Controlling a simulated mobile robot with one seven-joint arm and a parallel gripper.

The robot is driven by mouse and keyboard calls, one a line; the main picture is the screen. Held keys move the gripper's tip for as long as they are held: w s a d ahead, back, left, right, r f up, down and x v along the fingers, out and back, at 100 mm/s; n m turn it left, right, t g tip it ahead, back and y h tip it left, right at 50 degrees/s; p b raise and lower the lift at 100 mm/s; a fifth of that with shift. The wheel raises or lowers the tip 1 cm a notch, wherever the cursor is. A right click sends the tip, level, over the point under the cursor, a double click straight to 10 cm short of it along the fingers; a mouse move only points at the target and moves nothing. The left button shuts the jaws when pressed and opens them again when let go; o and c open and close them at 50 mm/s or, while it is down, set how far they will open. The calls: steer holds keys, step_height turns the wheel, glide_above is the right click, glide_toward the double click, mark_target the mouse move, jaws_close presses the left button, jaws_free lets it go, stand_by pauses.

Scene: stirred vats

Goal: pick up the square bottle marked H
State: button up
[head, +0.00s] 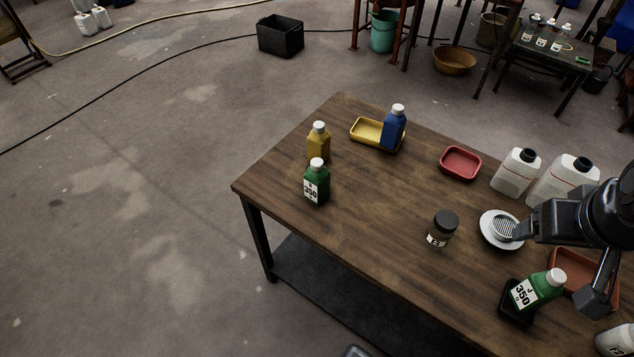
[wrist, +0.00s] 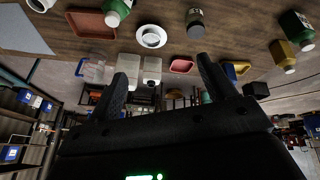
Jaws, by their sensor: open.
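A green square bottle (head: 316,186) with a white cap stands upright near the table's left front edge. Its white label reads 350 under a small letter that looks like H. In the wrist view a green bottle (wrist: 297,27) at the upper right appears to be the same one. A second green bottle (head: 537,290), marked J 350, is in a black tray at the right front. My gripper (head: 557,268) is open and empty over the table's right side, far from the bottle marked H. Its two fingers (wrist: 166,62) stand apart in the wrist view.
A yellow bottle (head: 318,142) stands just behind the H bottle. A blue bottle (head: 394,128) is at the yellow tray (head: 366,131). A dark jar (head: 442,228), a white drain dish (head: 496,232) and a red tray (head: 460,163) lie between. The table's left front edge is close to the H bottle.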

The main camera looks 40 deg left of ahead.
steer(key=w+a+n+g, duration=0.1)
steer(key=w+a+n, duration=0.7)
steer(key=a+n, duration=0.15)
steer(key=n+g, duration=0.4)
steer(key=n, duration=1.6)
glide_above(317, 161)
steer(key=d, duration=0.2)
steer(key=f, duration=1.6)
steer(key=shift+w, duration=0.4)
steer(key=shift+s+a+f+n, duration=0.2)
steer(key=shift+a+f+n, duration=0.15)
steer(key=shift+a, duration=0.1)
steer(key=shift+s+a+f+n, duration=0.2)
steer(key=shift+a+f+n, duration=0.1)
steer(key=shift+a, duration=0.15)
step_height(317, 161, down, 5)
steer(key=shift+a+r, duration=0.1)
steer(key=shift+s+f, duration=0.15)
steer(key=shift+f, duration=2.85)
steer(key=shift+c, duration=0.4)
